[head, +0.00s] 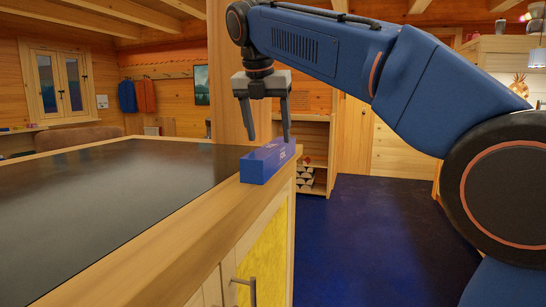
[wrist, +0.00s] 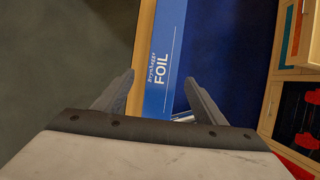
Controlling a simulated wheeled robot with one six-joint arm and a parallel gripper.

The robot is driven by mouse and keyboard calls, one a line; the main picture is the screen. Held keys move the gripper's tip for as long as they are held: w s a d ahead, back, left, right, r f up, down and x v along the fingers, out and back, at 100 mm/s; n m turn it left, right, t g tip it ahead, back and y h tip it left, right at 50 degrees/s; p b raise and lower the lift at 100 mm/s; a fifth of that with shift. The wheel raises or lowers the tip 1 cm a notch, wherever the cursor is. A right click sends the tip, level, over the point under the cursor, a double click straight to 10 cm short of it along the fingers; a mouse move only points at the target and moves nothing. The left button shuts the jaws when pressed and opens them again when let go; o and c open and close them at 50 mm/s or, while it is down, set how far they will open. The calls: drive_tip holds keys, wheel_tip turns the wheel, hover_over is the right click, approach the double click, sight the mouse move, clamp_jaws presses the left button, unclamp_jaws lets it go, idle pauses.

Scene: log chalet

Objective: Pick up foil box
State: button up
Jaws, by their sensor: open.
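The foil box (head: 266,162) is a long blue box lying on the wooden rim of the counter, near its right edge, in the head view. In the wrist view the foil box (wrist: 163,60) shows its blue top with the white word FOIL, running away between the fingers. My gripper (head: 270,140) points down above the box, its two fingers apart. In the wrist view my gripper (wrist: 158,88) is open and empty, with one finger at each side of the box's line. I cannot tell whether the fingertips touch it.
The counter (head: 130,200) has a dark top and a pale wooden rim, clear around the box. Its right edge drops to a dark blue floor (head: 370,240). A wooden post (head: 230,70) stands behind the box, and a low shelf (head: 315,150) with logs stands beyond.

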sight(273, 146)
drive_tip(key=shift+d+x, duration=0.15)
drive_tip(key=shift+x, duration=1.5)
drive_tip(key=shift+d+x, duration=0.15)
drive_tip(key=shift+x, duration=1.55)
drive_tip(key=shift+w+r, duration=0.1)
drive_tip(key=shift+w, duration=0.05)
drive_tip(key=c, duration=1.3)
